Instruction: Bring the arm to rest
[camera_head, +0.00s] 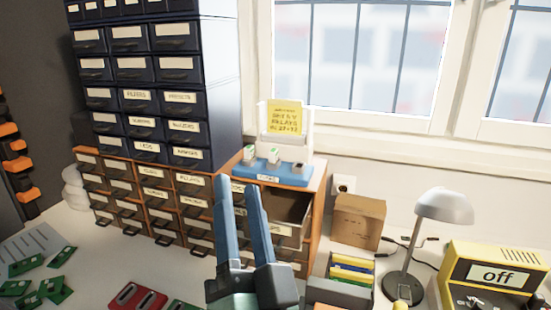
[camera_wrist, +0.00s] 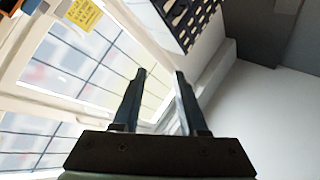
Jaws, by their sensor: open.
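My gripper (camera_head: 238,190) stands in the lower middle of the head view with its two long dark blue fingers pointing up. The fingers are apart with nothing between them. It appears in front of the brown drawer cabinet (camera_head: 131,231) and near an open drawer (camera_head: 283,222) in that view. In the wrist view my gripper (camera_wrist: 158,75) also shows open and empty, with the window, wall and ceiling behind it.
A blue tray (camera_head: 272,173) with small parts and a yellow note (camera_head: 285,116) stand on the cabinet. A cardboard box (camera_head: 357,220), a white lamp (camera_head: 443,207) and a yellow device reading "off" (camera_head: 495,274) are on the right. Green boards (camera_head: 52,287) lie at left.

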